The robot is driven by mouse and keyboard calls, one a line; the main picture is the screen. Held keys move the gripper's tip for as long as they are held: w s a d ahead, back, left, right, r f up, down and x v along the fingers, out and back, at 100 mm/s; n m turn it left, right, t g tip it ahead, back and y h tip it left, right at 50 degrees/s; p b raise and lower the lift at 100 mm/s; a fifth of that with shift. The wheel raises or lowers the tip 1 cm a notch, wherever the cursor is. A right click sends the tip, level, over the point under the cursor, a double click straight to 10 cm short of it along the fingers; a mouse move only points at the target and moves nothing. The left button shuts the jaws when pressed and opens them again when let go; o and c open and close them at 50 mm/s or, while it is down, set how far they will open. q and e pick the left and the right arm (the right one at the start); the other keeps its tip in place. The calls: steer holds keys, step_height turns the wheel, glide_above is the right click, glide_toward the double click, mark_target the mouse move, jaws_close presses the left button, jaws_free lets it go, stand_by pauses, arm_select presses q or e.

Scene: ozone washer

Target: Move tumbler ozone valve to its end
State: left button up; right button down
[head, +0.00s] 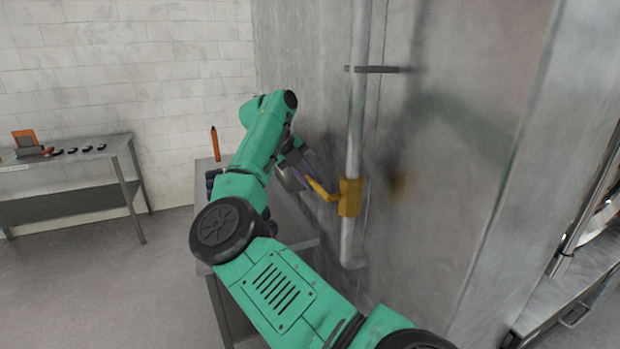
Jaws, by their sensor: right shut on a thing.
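The ozone valve is a yellow block (349,197) on a vertical grey pipe (357,120) along the metal wall. Its yellow lever (320,189) sticks out to the left and slopes slightly upward away from the block. My right gripper (303,178) is at the outer end of the lever and is shut on it. My green arm hides part of the gripper, so the fingertips show only in part. My left gripper is not in the head view.
A metal table (285,215) stands behind and below my arm, with an orange pointed object (215,144) on it. Another metal table (85,150) with small dark items stands at the left by the white brick wall. A pipe bracket (385,69) juts out above the valve. The floor at the left is clear.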

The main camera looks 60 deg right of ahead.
steer(key=shift+f, duration=0.15)
steer(key=c, duration=1.1)
jaws_free()
steer(key=p+v, duration=0.3)
steer(key=v, duration=1.1)
steer(key=shift+w+r, duration=0.15)
steer(key=shift+r, duration=0.1)
